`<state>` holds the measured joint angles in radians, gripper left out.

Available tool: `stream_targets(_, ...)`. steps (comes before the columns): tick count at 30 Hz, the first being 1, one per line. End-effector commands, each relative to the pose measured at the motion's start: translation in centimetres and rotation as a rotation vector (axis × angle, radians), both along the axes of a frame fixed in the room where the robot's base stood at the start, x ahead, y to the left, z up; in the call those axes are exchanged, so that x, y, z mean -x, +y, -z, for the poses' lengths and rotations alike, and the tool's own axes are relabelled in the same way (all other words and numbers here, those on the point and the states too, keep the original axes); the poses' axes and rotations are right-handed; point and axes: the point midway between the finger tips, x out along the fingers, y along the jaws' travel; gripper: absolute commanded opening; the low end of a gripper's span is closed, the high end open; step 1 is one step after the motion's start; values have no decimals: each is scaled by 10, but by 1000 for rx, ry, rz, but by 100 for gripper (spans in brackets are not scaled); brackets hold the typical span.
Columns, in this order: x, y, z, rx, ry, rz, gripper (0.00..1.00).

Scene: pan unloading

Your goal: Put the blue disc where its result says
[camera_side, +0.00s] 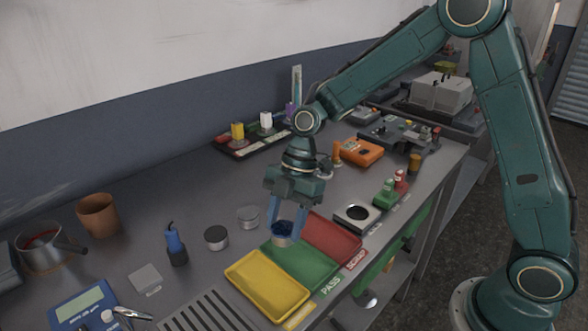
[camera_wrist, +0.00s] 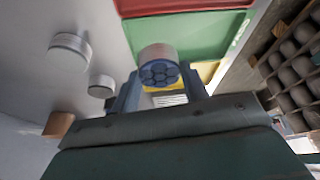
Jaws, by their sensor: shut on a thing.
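My gripper (camera_side: 284,226) points down and is shut on the blue disc (camera_side: 283,240), a short round piece with a silver rim. In the wrist view the disc (camera_wrist: 158,72) shows a blue face with a ring pattern between the two fingers (camera_wrist: 163,88). The disc is over the far part of the green tray (camera_side: 318,278), marked PASS; I cannot tell how high above it. The red tray (camera_side: 335,238) lies beyond the green one, and the yellow tray (camera_side: 266,288) on the near side. No result reading is legible.
Two silver-rimmed cylinders (camera_side: 216,238) (camera_side: 248,217) stand left of the trays. A blue-black bottle (camera_side: 175,246), a brown pot (camera_side: 98,215) and a blue scale (camera_side: 85,307) are farther left. A square plate with a dark round top (camera_side: 357,215) and a green stamp block (camera_side: 385,195) stand right.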

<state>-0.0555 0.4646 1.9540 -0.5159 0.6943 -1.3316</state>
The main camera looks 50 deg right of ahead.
Motion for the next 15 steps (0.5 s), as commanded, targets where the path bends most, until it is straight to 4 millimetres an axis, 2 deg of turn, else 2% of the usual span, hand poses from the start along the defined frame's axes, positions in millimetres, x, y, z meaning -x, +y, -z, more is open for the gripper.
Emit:
stream_targets(6,1,0,25,0,3,0,21)
stream_targets(15,0,0,30,-1,0,0,21)
